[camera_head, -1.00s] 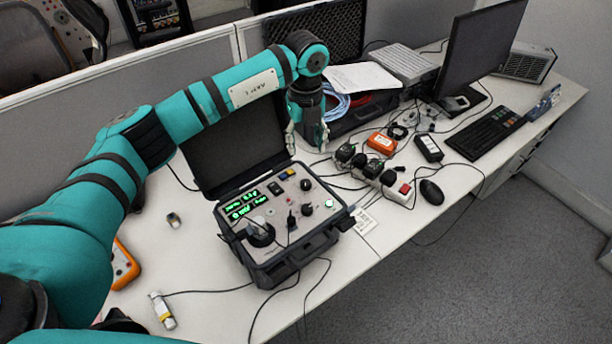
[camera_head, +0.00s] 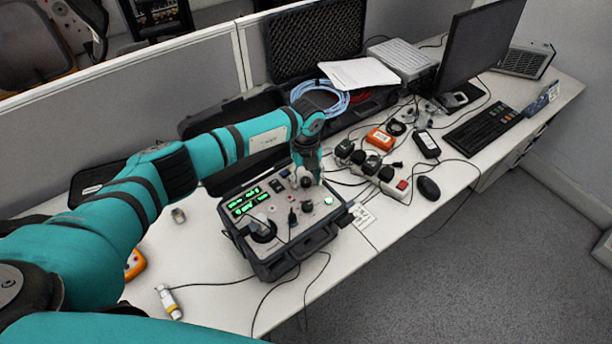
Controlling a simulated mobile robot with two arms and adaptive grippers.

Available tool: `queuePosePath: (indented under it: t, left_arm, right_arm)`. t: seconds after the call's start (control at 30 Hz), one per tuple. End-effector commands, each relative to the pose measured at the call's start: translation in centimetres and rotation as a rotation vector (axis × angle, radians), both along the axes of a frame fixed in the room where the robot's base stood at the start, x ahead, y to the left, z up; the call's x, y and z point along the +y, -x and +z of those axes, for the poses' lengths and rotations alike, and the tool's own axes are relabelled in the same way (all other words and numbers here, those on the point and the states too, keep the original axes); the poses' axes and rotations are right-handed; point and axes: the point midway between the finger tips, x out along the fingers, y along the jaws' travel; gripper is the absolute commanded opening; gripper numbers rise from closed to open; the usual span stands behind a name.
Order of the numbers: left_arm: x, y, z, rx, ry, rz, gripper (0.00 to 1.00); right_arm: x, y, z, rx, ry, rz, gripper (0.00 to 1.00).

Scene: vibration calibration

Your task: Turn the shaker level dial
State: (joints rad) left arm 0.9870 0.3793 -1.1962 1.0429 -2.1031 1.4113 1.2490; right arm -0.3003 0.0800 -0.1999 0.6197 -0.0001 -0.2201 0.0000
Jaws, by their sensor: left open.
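The shaker calibrator (camera_head: 268,268) is an open black case on the desk, its grey panel (camera_head: 272,203) showing green lit displays (camera_head: 249,201). A black round dial (camera_head: 306,182) sits at the panel's upper right, and a smaller black knob (camera_head: 307,206) sits below it. I cannot read which is the shaker level dial. My left gripper (camera_head: 307,181) points down over the panel, open, with its fingers on either side of the upper dial. I cannot tell whether they touch it. My right gripper is not in view.
A power strip (camera_head: 393,187) with several plugs and a black mouse (camera_head: 429,188) lie to the right. Behind are an open foam-lined case (camera_head: 313,45), a blue cable coil (camera_head: 322,98) and a monitor (camera_head: 480,45). Cables run over the desk's front edge.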

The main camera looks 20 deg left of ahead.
Motion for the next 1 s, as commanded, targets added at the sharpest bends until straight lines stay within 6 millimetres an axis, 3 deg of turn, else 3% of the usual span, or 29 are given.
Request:
queuePosePath:
  t: [0.07, 0.47, 0.77, 1.0]
  left_arm:
    - [0.0, 0.0, 0.0, 0.0, 0.0, 0.0, 0.51]
    - [0.0, 0.0, 0.0, 0.001, 0.001, 0.0, 0.0]
    - [0.0, 0.0, -0.1, -0.001, 0.001, -0.026, 0.0]
    - [0.0, -0.1, -0.2, -0.001, 0.0, -0.147, 0.0]
  right_arm:
    - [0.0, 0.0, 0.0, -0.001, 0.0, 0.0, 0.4]
    - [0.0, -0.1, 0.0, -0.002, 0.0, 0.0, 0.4]
    - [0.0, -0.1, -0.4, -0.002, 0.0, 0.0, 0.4]
    - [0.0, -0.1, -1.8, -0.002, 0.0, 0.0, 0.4]
